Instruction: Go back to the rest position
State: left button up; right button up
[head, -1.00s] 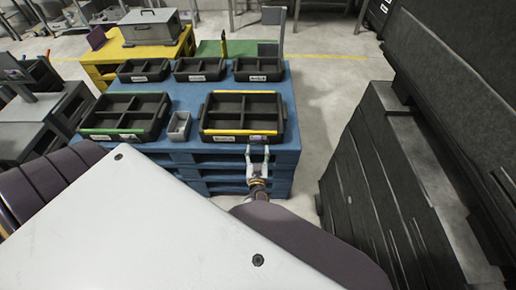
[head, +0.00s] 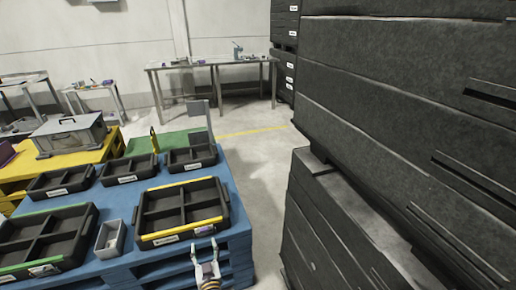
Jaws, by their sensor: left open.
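My left gripper (head: 205,248) is at the bottom of the head view, at the near edge of a blue pallet stack (head: 238,228). Its two pale fingers are apart, and I see nothing between them. It is just in front of a black divided tray with a yellow edge (head: 186,235); I cannot tell whether it touches the tray. My right gripper is not in view.
A green-edged black tray (head: 44,213), a small grey bin (head: 111,240) and three smaller black trays, one at the right (head: 192,158), share the pallet. Tall dark stacks (head: 400,100) fill the right side. Clear floor (head: 257,175) lies between them and the pallet.

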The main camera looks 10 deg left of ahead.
aim_at(204, 232)
pick_arm(q)
jog(key=shift+w+a+f, duration=0.15)
jog(key=shift+w, duration=0.75)
jog(key=shift+w+a+f, duration=0.1)
jog(key=shift+w+f, duration=0.05)
jog(key=shift+w, duration=0.7)
jog(key=shift+x, duration=1.35)
jog(key=shift+s+a, duration=0.1)
jog(key=shift+a, duration=0.1)
notch_tip(204, 232, up, 9)
jog(key=p, duration=0.9)
jog(key=shift+r+p, duration=0.5)
